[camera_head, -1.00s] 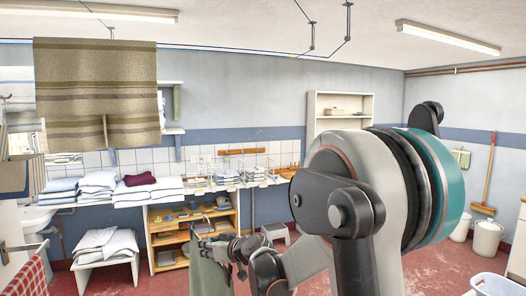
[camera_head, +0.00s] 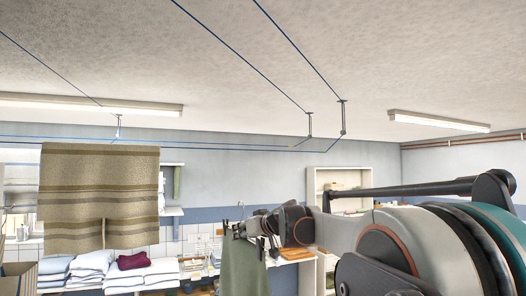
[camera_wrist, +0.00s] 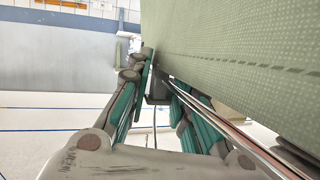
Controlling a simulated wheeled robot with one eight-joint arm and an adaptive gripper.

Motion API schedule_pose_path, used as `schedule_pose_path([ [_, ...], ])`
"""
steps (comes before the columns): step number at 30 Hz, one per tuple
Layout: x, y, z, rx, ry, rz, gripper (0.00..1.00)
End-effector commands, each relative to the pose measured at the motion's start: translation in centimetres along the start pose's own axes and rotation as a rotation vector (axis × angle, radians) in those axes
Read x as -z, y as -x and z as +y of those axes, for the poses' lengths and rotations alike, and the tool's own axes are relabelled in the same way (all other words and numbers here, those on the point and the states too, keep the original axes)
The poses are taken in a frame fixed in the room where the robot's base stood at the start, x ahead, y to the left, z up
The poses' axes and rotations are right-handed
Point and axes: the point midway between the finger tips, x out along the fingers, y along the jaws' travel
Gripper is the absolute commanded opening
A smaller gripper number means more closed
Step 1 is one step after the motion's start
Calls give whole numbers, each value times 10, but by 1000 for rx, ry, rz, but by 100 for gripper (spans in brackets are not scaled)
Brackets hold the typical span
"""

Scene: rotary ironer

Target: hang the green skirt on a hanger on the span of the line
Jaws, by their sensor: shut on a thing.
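The green skirt (camera_head: 243,268) hangs from a hanger (camera_head: 241,208) in the lower middle of the head view, its lower part cut off by the frame. My gripper (camera_head: 246,227) is shut on the hanger at the skirt's top. In the wrist view the skirt (camera_wrist: 245,50) fills the upper right, beside my gripper (camera_wrist: 150,85), with a shiny hanger bar (camera_wrist: 225,122) running past the fingers. The blue line (camera_head: 235,149) runs across the room under the ceiling, above and apart from the hanger. The hanger's exact seat between the fingers is partly hidden.
A striped brown blanket (camera_head: 98,195) hangs at the left. Ceiling brackets (camera_head: 343,118) carry the line's corner at the right. A shelf unit (camera_head: 340,180) stands at the back wall, and folded laundry (camera_head: 92,264) lies lower left. The air between blanket and skirt looks clear.

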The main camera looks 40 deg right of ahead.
Motion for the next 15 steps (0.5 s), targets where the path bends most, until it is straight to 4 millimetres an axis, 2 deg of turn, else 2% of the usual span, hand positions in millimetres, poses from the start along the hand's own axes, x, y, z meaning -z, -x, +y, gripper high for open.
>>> schedule_pose_path([
  [1, 27, 14, 4, -8, -3, 1, 0],
  [6, 92, 52, 13, -27, -7, 3, 0],
  [12, 160, 98, 19, -48, -13, 5, 0],
  [15, 184, 116, 20, -56, -16, 6, 0],
])
